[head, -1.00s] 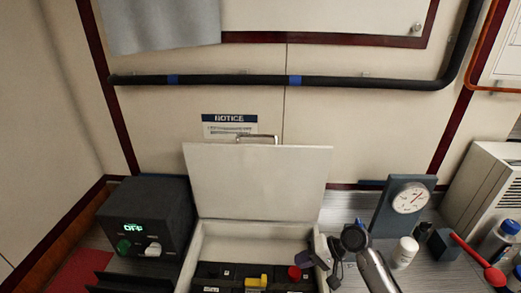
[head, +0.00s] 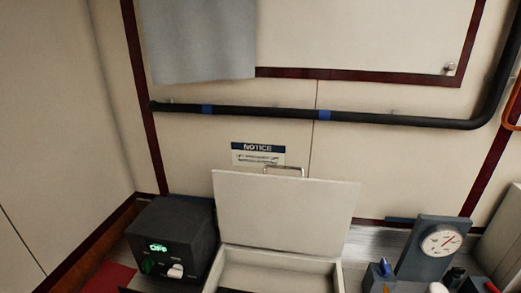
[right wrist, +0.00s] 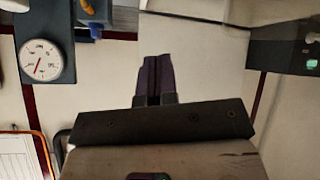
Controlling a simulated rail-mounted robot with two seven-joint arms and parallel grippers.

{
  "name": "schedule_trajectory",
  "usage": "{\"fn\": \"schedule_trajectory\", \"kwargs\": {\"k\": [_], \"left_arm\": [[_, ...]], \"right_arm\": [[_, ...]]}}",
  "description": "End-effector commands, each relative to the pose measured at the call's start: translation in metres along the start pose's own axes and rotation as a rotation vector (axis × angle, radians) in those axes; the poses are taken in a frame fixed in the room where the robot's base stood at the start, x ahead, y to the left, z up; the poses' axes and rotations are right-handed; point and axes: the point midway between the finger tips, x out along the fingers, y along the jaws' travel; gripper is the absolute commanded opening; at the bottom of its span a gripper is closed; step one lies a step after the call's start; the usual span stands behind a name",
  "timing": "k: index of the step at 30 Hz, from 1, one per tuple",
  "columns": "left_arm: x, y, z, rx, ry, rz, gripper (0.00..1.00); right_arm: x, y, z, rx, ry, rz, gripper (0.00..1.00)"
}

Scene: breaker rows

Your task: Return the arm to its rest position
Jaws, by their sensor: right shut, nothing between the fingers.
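My right gripper (right wrist: 154,78) shows in the right wrist view, its two dark fingers together and nothing between them. The picture there is upside down compared with the head view. Neither gripper shows in the head view now, and my left gripper is in no view.
An open box with a raised pale lid (head: 285,215) stands on the bench. A dark unit (head: 172,240) reading OFF is left of it. A dial gauge (head: 440,240) and a small blue object (head: 379,277) are to the right. A black pipe (head: 270,114) crosses the wall.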

Motion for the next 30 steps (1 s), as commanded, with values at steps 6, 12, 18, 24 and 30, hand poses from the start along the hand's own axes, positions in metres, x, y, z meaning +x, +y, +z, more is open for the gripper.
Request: {"fn": "schedule_trajectory", "kwargs": {"k": [6, 12, 18, 24, 30], "left_arm": [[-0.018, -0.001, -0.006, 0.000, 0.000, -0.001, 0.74], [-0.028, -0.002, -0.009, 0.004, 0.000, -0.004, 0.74], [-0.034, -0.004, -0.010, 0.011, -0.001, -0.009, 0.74], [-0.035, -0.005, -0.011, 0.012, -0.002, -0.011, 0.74], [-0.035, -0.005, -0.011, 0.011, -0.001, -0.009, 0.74]], "right_arm": [[-0.039, -0.027, 0.090, 0.051, -0.166, -0.056, 0.00], [-0.062, -0.052, 0.171, 0.079, -0.370, -0.110, 0.00], [-0.086, -0.067, 0.222, 0.087, -0.501, -0.144, 0.00], [-0.096, -0.072, 0.240, 0.087, -0.548, -0.154, 0.00], [-0.096, -0.072, 0.241, 0.086, -0.551, -0.155, 0.00]]}}
